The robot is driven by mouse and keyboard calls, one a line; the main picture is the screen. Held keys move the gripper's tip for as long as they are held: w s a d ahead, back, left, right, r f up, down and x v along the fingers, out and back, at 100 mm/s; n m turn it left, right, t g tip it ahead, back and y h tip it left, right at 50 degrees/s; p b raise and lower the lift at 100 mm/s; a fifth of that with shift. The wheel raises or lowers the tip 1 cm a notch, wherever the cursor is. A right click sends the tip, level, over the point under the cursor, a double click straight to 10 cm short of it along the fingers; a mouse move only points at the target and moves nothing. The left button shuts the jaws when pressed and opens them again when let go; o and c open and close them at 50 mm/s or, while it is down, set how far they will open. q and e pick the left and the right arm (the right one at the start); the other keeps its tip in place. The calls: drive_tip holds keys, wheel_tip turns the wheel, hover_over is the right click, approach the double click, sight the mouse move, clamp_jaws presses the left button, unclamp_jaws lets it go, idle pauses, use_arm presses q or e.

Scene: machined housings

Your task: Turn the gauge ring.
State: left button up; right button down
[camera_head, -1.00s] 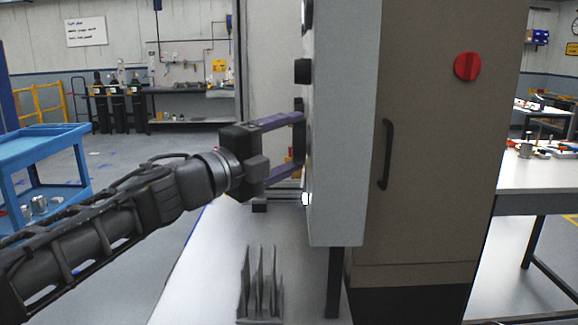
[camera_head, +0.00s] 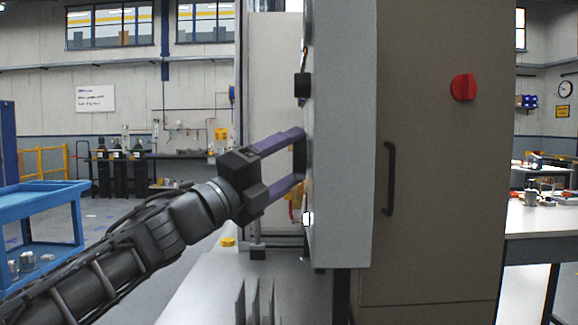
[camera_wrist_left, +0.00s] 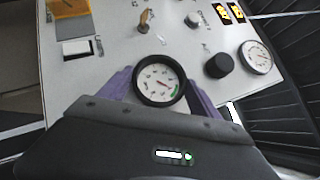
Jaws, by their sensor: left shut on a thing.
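The gauge ring (camera_wrist_left: 160,104) is a black bezel around a round white dial (camera_wrist_left: 158,78) with a red needle and a green band, on the face of a grey panel. My left gripper (camera_head: 299,158) comes in from the left at the panel's face. Its purple fingers lie on both sides of the ring in the left wrist view, shut on it. In the head view the panel (camera_head: 343,130) is nearly edge-on, so the dial's face is hidden there. My right gripper is in neither view.
Beside the gauge in the left wrist view are a black knob (camera_wrist_left: 219,65), a second gauge (camera_wrist_left: 257,57) and a brass toggle (camera_wrist_left: 145,22). A tan cabinet (camera_head: 440,230) with a red knob (camera_head: 463,87) stands right of the panel. A plate rack (camera_head: 257,305) stands below.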

use_arm(q)
drive_tip(key=o, duration=1.4)
drive_tip(key=b+v, duration=0.1)
drive_tip(key=v, duration=0.6)
drive_tip(key=shift+s+a+f, duration=0.15)
drive_tip(key=shift+s+a, duration=0.1)
